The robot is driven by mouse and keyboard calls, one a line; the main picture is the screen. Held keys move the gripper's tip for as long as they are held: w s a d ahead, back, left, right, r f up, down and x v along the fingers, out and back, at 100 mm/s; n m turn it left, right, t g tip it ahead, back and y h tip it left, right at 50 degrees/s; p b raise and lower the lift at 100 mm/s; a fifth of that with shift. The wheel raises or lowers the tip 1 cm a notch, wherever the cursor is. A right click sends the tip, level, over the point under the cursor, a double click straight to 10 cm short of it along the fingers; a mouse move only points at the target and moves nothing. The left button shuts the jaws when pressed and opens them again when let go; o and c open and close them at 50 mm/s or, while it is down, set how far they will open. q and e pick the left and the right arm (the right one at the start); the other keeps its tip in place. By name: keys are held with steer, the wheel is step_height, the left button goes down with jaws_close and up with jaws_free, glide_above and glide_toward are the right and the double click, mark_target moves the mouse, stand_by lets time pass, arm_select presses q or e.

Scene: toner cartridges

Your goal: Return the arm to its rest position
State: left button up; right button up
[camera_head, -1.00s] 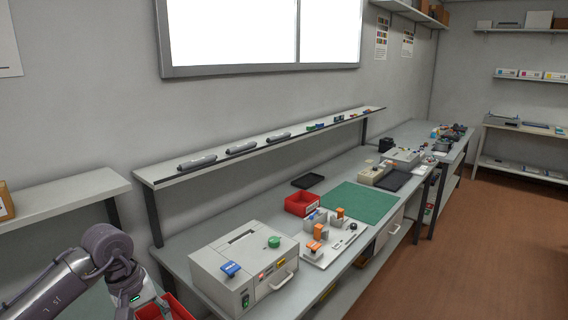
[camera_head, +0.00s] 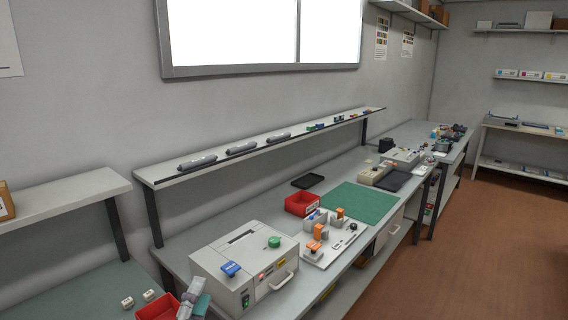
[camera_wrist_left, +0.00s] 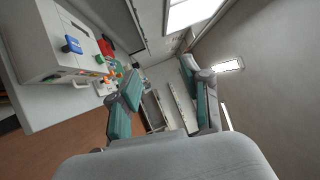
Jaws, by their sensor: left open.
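My left gripper (camera_head: 193,302) shows only in part at the bottom edge of the head view, just right of a red bin (camera_head: 157,308). It looks grey with teal pads. In the left wrist view, the two fingers of my left gripper (camera_wrist_left: 163,92) stand wide apart with nothing between them. That view is tilted, and the fingers are clear of the bench things. The rest of my left arm is out of the head view. My right gripper is in neither view.
A grey machine (camera_head: 244,262) with blue and green knobs stands on the bench right of my gripper; it also shows in the wrist view (camera_wrist_left: 50,45). Beyond it are a fixture plate (camera_head: 335,243), a red tray (camera_head: 302,203) and a green mat (camera_head: 362,203). A shelf (camera_head: 160,175) holds grey cartridges.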

arm_select(q)
steer(key=s+a+f+n+g+y, duration=0.35)
steer(key=s+f+n, duration=0.2)
steer(key=f, duration=0.25)
steer(key=s+a+f+n+g+y, duration=0.25)
steer(key=s+f+n+g, duration=0.2)
steer(key=f+n, duration=0.3)
steer(key=s+d+f+n+g+h, duration=0.1)
steer(key=s+f+n+g, duration=0.3)
steer(key=s, duration=0.4)
steer(key=s+d+f+n+g+h, duration=0.1)
steer(key=s+f+n+g, duration=0.1)
steer(key=s+f+g, duration=0.5)
steer(key=s+f+t+b, duration=0.1)
steer(key=s+f+b, duration=0.15)
steer(key=f, duration=2.35)
steer(key=s+a+f, duration=0.1)
steer(key=s+f, duration=0.7)
steer(key=s+a+f+g, duration=0.1)
steer(key=s+a+f, duration=0.1)
steer(key=s+f, duration=0.6)
steer(key=shift+s+a+f+m, duration=0.25)
steer(key=shift+s+f+m, duration=0.05)
